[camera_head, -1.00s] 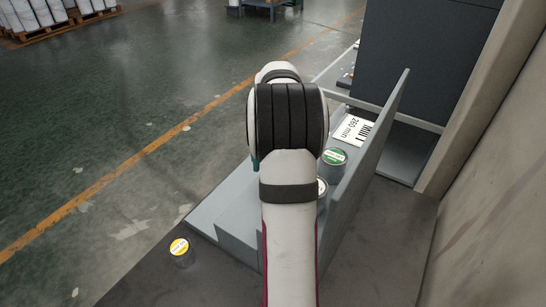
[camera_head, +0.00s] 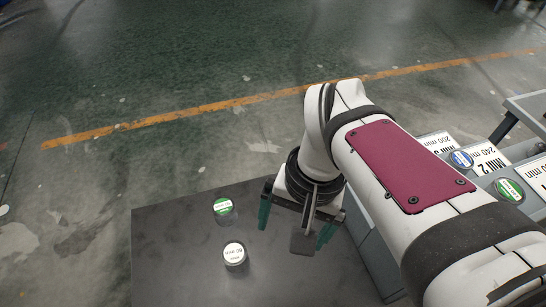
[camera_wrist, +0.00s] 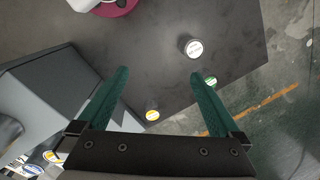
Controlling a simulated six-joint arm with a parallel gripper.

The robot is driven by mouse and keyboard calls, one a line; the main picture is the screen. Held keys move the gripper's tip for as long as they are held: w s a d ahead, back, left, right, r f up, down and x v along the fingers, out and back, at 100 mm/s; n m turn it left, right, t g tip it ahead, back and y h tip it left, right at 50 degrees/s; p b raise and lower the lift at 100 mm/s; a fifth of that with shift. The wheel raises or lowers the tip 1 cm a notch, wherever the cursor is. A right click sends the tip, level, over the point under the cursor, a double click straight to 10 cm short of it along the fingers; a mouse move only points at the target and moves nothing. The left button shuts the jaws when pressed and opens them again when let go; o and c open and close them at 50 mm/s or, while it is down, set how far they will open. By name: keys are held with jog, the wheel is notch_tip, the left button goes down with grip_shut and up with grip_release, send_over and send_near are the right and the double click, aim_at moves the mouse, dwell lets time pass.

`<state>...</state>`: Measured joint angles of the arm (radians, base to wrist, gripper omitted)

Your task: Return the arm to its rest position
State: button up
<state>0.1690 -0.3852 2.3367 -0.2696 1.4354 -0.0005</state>
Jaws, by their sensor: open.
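My gripper (camera_head: 296,222) hangs over the dark table in the head view, its two green fingers spread. In the wrist view my gripper (camera_wrist: 159,76) has nothing between its fingertips. A white-lidded can (camera_head: 234,256) stands on the table left of the gripper, and it also shows in the wrist view (camera_wrist: 192,48). A green-lidded can (camera_head: 223,208) stands behind it, close to the left finger in the picture. In the wrist view a yellow-lidded can (camera_wrist: 152,115) shows between the fingers, below the gripper; I cannot make it out in the head view.
The dark table (camera_head: 160,250) has clear room at its left. A grey rack (camera_wrist: 35,95) with labelled cards stands beside it. On the rack are a blue-lidded can (camera_head: 461,160) and a green-lidded can (camera_head: 509,191). Open floor (camera_head: 130,70) lies beyond the table.

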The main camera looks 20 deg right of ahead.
jog(key=s+a+f+n, duration=0.1)
jog(key=s+a+f, duration=0.2)
jog(key=s, duration=0.2)
jog(key=shift+s+a+n, duration=0.3)
jog(key=shift+s, duration=0.05)
jog(key=shift+f, duration=0.1)
dwell(0.5)
